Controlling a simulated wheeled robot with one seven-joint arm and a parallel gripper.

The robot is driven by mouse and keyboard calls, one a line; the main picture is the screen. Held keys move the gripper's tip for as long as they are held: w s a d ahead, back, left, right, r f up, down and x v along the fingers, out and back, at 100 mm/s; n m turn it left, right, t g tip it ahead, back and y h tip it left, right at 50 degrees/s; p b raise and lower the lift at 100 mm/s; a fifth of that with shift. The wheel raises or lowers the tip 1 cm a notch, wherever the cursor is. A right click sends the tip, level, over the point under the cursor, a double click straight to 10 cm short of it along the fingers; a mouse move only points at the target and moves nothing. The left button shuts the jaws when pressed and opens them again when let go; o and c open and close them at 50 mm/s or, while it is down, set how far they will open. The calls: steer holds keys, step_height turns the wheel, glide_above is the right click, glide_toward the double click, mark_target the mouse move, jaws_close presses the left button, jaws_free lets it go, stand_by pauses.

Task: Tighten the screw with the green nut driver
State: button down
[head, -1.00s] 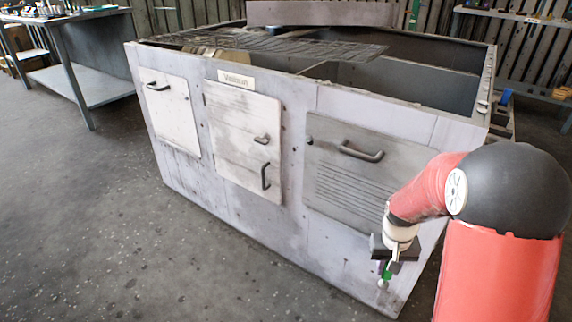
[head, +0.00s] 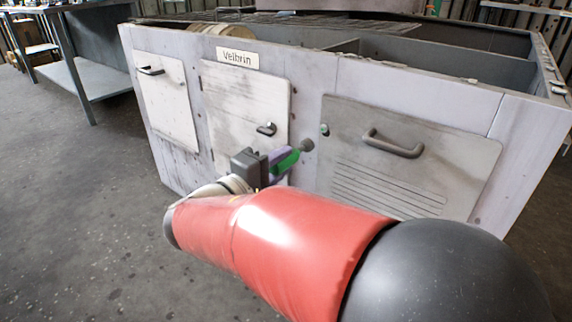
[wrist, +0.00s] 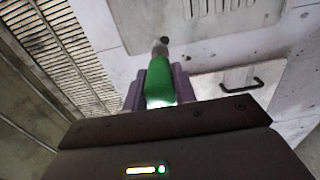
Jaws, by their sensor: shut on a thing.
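My gripper (head: 272,166) has purple fingers and is shut on the green nut driver (head: 286,161). In the wrist view the green handle (wrist: 160,82) sits between the fingers, and its grey tip (wrist: 160,48) points away toward the housing. In the head view the driver's dark grey tip (head: 307,145) appears just left of and below a small round screw-like fitting (head: 324,129) at the left edge of the louvred door. A gap shows between them in the picture; the depth between tip and panel is hard to tell.
The grey blower housing (head: 315,85) fills the middle. A metal table (head: 95,80) stands at the back left. The floor at left is clear.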

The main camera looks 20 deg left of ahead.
mark_target(295, 149)
steer(key=shift+s+a+r, duration=0.1)
steer(key=shift+a+r, duration=0.15)
steer(key=shift+p+x, duration=0.5)
steer(key=shift+x, duration=1.5)
steer(key=shift+b+x, duration=0.4)
steer(key=shift+x, duration=0.45)
steer(key=shift+d+b, duration=0.1)
steer(key=shift+b, duration=0.55)
